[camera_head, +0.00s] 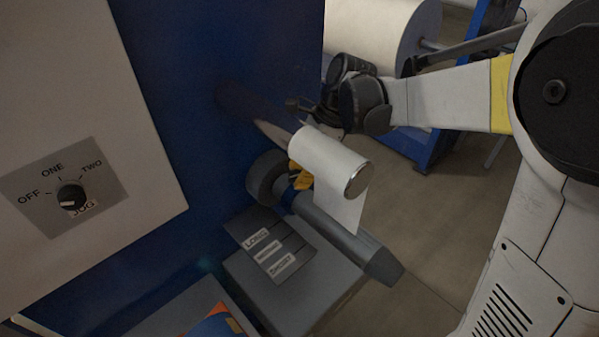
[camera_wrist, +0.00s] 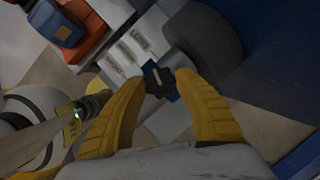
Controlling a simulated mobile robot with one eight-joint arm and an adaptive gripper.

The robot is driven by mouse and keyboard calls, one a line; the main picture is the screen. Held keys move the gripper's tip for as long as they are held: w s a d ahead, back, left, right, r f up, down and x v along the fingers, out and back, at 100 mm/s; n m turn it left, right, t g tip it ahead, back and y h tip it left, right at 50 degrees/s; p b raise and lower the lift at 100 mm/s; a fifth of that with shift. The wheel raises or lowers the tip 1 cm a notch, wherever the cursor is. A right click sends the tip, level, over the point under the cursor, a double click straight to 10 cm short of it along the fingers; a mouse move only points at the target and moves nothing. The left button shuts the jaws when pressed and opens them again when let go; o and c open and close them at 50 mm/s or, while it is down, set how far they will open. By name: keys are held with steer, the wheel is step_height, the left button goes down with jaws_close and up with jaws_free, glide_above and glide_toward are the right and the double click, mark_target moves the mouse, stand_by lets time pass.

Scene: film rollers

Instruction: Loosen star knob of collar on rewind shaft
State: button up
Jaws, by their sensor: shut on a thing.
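A dark star knob (camera_wrist: 158,80) with a pale line on it sits between the yellow fingertips of my gripper (camera_wrist: 160,82) in the wrist view. My gripper is shut on this knob. The yellow fingers of my gripper (camera_head: 299,177) show beside the collar. A white roll hides much of the gripper and the knob there.
The white roll (camera_head: 325,155) hangs in front of my gripper, with film running down from it. A grey box with LONG and SHORT labels (camera_head: 270,252) is below. A switch dial (camera_head: 71,196) is on the left panel. A large roll (camera_head: 385,30) stands behind.

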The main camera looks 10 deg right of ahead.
steer(key=n+g+p, duration=0.1)
steer(key=n, duration=0.3)
steer(key=shift+w+n+g, duration=0.1)
steer(key=shift+n+g, duration=0.2)
steer(key=shift+g, duration=0.1)
steer(key=o, duration=1.2)
steer(key=v, duration=1.2)
steer(key=shift+a, duration=0.2)
